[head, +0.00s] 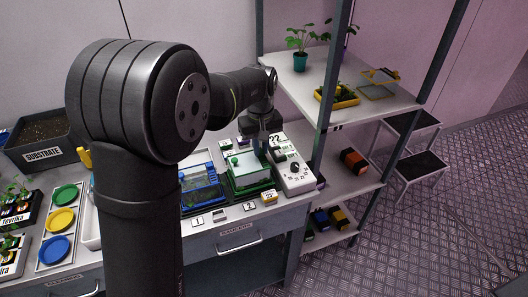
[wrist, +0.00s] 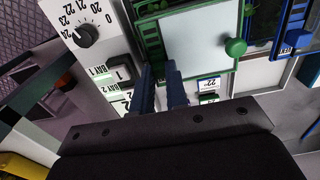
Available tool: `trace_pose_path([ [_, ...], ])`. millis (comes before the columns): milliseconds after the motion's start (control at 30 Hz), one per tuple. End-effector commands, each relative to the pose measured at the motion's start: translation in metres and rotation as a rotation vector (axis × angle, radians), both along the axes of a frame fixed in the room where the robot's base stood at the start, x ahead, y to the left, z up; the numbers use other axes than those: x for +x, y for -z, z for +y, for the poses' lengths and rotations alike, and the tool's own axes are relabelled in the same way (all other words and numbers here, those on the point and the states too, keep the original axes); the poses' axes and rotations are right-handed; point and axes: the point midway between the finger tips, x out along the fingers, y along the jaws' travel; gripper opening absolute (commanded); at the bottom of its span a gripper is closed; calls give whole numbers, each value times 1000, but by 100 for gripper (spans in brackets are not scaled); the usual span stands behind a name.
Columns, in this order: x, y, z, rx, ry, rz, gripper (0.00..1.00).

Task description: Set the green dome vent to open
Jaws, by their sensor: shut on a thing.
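The green dome (head: 243,181), a clear box with a green frame and pale top, stands on the bench right of a blue one. Its pale top (wrist: 200,38) and round green knob (wrist: 235,47) show in the wrist view. The green slatted vent (wrist: 151,40) runs along the dome's side nearest the dial unit. My gripper (head: 263,152) is down at that side of the dome. In the wrist view its two dark blue fingers (wrist: 161,86) reach the vent's end and are shut on part of it. The gripped part is mostly hidden, and the vent's setting cannot be read.
A white dial unit (head: 294,175) stands close on the right of the green dome. The blue dome (head: 200,187) is close on its left. A shelf post (head: 322,110) rises beside the bench's right end.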

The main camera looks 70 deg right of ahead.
Motion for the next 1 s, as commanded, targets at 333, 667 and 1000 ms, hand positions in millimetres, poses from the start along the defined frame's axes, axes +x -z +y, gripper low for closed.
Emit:
trace_pose_path([
  [333,1,0,-1,0,0,0,25],
  [667,1,-1,-1,0,0,0,36],
  [1000,1,-49,-2,-5,0,-1,36],
])
